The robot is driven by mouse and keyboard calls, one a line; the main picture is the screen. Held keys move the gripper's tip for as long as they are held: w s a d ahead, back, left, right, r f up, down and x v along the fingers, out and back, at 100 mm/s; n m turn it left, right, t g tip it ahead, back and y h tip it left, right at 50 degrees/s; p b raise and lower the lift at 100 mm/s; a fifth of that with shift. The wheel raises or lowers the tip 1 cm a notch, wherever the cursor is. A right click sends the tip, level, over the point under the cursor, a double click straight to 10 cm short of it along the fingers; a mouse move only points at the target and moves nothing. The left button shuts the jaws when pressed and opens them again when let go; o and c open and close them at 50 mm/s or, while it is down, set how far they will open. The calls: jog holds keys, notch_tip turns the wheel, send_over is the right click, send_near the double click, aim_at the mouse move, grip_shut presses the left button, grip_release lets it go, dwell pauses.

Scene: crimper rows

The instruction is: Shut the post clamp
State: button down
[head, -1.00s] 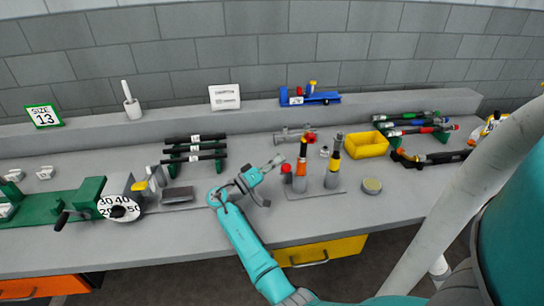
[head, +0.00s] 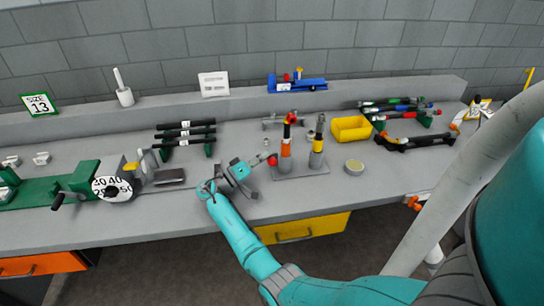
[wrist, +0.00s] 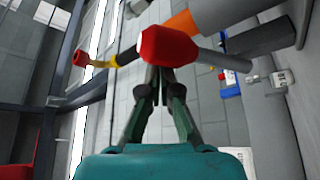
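Two upright posts stand on a grey base plate (head: 300,171), one orange and black (head: 286,150), one yellow and black (head: 318,146). A red knob (head: 272,160) sticks out on the left side of the orange post. My gripper (head: 262,158) is just left of this knob. In the wrist view, my gripper's fingers (wrist: 158,72) converge to a shut tip right below the red knob (wrist: 168,46). A grey bar runs right from the knob, and the orange post (wrist: 182,22) is above it. I cannot tell whether the fingertips touch the knob. The clamp's jaw is not clearly visible.
A green device with a number dial (head: 112,188) is at the left. Black-handled tools (head: 186,133) lie on a rack behind my arm. The bench front is mostly clear.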

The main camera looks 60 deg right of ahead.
jog(key=shift+a+f, duration=0.1)
jog(key=shift+a, duration=0.1)
dwell(0.3)
